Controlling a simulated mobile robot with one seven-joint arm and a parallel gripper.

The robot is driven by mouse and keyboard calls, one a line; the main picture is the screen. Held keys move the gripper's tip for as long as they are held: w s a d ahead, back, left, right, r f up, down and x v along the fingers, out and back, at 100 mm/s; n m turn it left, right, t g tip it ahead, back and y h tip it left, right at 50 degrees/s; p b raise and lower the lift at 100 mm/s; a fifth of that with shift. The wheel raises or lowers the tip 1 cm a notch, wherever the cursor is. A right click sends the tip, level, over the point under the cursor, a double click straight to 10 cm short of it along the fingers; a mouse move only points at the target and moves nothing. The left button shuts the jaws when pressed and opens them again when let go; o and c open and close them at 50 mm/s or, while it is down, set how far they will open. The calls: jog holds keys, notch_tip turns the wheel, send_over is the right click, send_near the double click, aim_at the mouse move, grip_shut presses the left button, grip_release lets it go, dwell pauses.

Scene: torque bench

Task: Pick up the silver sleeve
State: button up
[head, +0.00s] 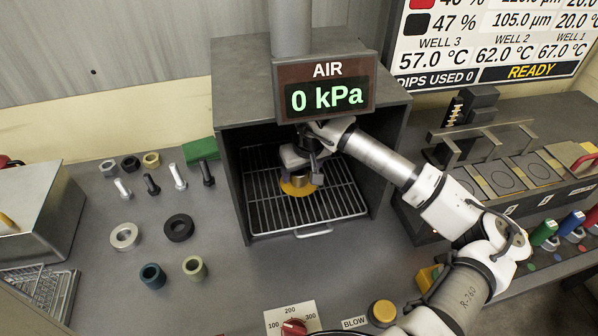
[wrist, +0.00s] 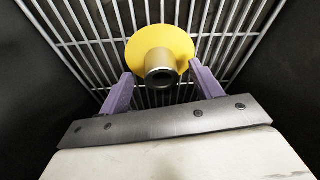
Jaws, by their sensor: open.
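In the head view the sleeve (head: 300,181) looks brassy beside the yellow disc (head: 297,191), partly covered by my gripper (head: 302,170). In the wrist view my gripper (wrist: 160,86) is open, with one purple finger on each side of the sleeve. Gaps show between the fingers and the sleeve. I cannot tell how far the fingertips are above the rack.
The booth (head: 232,120) has dark walls around the rack (head: 335,205), and its AIR display (head: 328,97) reads 0 kPa. Nuts, bolts, rings and two sleeves lie on the left bench. A red knob (head: 294,327) and yellow BLOW button (head: 382,311) are in front.

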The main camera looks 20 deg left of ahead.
jog(key=shift+w+a+f, duration=0.1)
jog(key=shift+w+a, duration=0.2)
jog(key=shift+a, duration=0.1)
jog(key=shift+w+f+p, duration=0.1)
jog(key=shift+f+p, duration=0.2)
jog(key=shift+f, duration=0.15)
jog(key=c, duration=1.3)
jog(key=shift+c, duration=0.5)
jog(key=shift+r, duration=0.15)
